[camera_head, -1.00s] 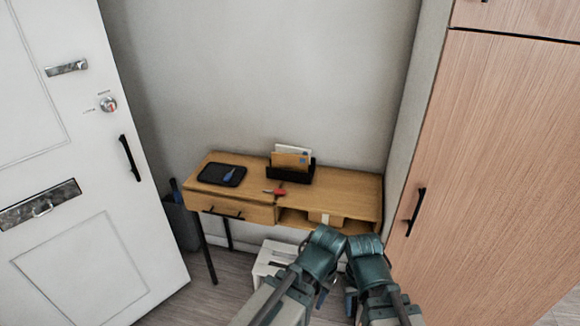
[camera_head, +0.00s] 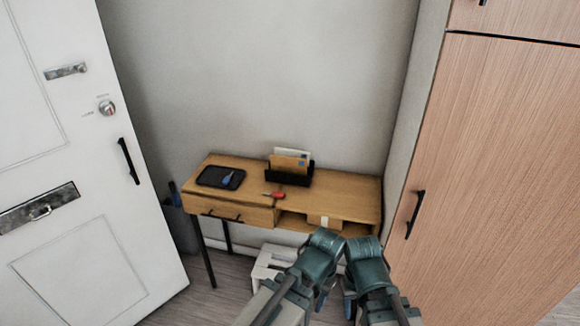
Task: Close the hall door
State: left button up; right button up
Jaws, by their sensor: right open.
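The white hall door (camera_head: 85,150) fills the left of the view and stands swung out at an angle, its free edge towards the desk. It has a black pull handle (camera_head: 128,160), a silver lever (camera_head: 66,71), a round lock (camera_head: 106,108) and a letter plate (camera_head: 38,208). My two arms come in at the bottom centre, well to the right of the door and apart from it. My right gripper (camera_head: 350,302) hangs below its teal wrist, open, mostly hidden. My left gripper (camera_head: 322,298) is largely hidden behind its arm, so its jaws cannot be judged.
A wooden desk (camera_head: 340,190) stands against the wall, with a black tray (camera_head: 220,178), a letter holder (camera_head: 292,172) and a red-handled item (camera_head: 274,195). A white stool (camera_head: 266,268) sits below it. A tall wooden cabinet (camera_head: 490,170) stands at right. Floor shows between door and stool.

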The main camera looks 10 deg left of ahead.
aim_at(108, 256)
jog(key=u, duration=2.25)
